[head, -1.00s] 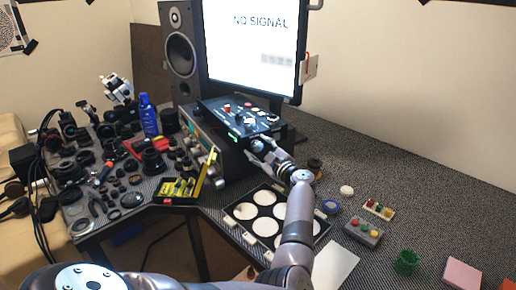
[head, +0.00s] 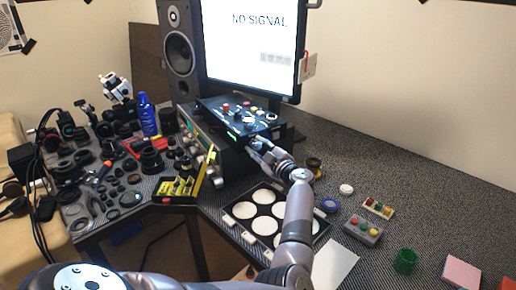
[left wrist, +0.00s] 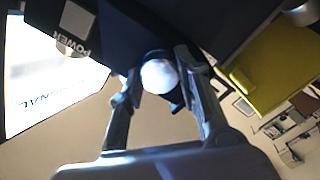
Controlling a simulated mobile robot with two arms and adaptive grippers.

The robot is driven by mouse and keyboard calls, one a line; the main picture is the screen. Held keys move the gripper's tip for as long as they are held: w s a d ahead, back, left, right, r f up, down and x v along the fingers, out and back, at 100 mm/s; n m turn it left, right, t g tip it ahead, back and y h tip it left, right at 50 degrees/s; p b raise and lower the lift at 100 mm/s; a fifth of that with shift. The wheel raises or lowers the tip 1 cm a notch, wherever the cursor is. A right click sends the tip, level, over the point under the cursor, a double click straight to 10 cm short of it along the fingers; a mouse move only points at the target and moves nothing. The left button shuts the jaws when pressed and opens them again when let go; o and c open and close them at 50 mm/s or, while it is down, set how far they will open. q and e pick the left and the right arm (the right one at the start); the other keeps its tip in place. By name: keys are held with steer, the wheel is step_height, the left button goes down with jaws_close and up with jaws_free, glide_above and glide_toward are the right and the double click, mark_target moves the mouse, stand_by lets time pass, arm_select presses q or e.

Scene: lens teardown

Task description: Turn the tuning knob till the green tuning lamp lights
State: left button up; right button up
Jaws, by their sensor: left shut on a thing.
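The left gripper (head: 255,146) is at the front of a dark boxy set (head: 238,160) below the monitor. In the left wrist view, its two fingers (left wrist: 160,88) are closed around a pale round knob (left wrist: 159,75) on a dark face. The knob's markings and angle cannot be read. A small green glow (head: 232,136) shows at the set's front upper edge; I cannot tell whether it is the tuning lamp. The right gripper is not in view.
A control panel (head: 240,115) with coloured knobs sits on top of the set. A monitor (head: 250,50) reading "NO SIGNAL" stands behind. Lens parts crowd the left; a button box (head: 362,231) lies right.

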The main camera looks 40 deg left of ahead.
arm_select(q)
steer(key=shift+n, duration=0.9)
steer(key=o, duration=1.1)
steer(key=shift+o, duration=0.2)
step_height(320, 180, up, 10)
